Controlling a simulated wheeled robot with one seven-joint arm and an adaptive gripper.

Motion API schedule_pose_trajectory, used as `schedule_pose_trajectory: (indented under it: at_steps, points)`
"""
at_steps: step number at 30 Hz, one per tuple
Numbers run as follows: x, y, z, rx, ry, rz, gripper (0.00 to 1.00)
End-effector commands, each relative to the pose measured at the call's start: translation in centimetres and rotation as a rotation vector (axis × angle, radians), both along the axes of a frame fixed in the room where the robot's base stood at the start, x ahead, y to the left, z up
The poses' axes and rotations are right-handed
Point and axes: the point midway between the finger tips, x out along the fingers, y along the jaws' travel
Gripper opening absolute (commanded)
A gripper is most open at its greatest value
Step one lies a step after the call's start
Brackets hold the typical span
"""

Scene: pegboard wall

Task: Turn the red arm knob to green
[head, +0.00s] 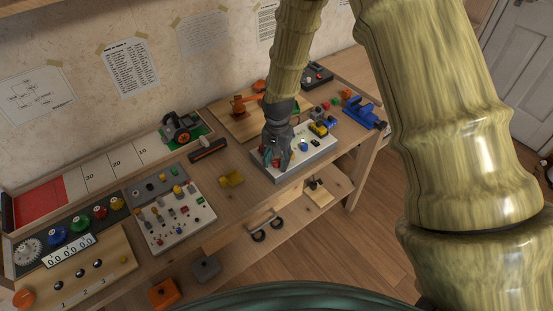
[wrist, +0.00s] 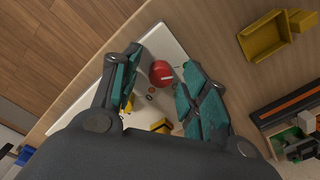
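The red arm knob (wrist: 162,73) is a round red knob with a pale mark on its lower part. It sits on a white panel (wrist: 170,36), between the fingers of my gripper (wrist: 165,82) in the wrist view. The fingers are spread, with a gap visible on each side of the knob. In the head view my gripper (head: 277,160) points down over the left part of the white panel (head: 263,171). There it hides most of the knob. A small green patch shows beside the right finger in the wrist view; I cannot tell what it is.
Yellow and blue parts (head: 319,129) sit on the panel right of my gripper. A yellow holder (head: 231,179) lies to the left on the bench. A blue vise (head: 364,115) stands at the right end. A white switch board (head: 172,215) is further left.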

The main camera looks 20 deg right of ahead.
Motion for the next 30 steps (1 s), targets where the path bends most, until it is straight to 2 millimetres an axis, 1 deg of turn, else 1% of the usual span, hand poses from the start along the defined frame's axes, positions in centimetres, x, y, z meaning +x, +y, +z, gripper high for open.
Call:
schedule_pose_trajectory:
  at_steps: [5,8,11,24,30]
  points:
    - [0.0,0.0,0.2,0.000,0.000,0.000,0.44]
    - [0.1,0.0,0.9,0.000,-0.001,0.000,0.44]
    - [0.1,0.0,2.1,0.000,-0.002,-0.001,0.44]
    - [-0.1,-0.2,8.9,0.000,-0.002,-0.001,0.44]
    - [-0.1,-0.2,11.1,-0.001,-0.001,0.000,0.44]
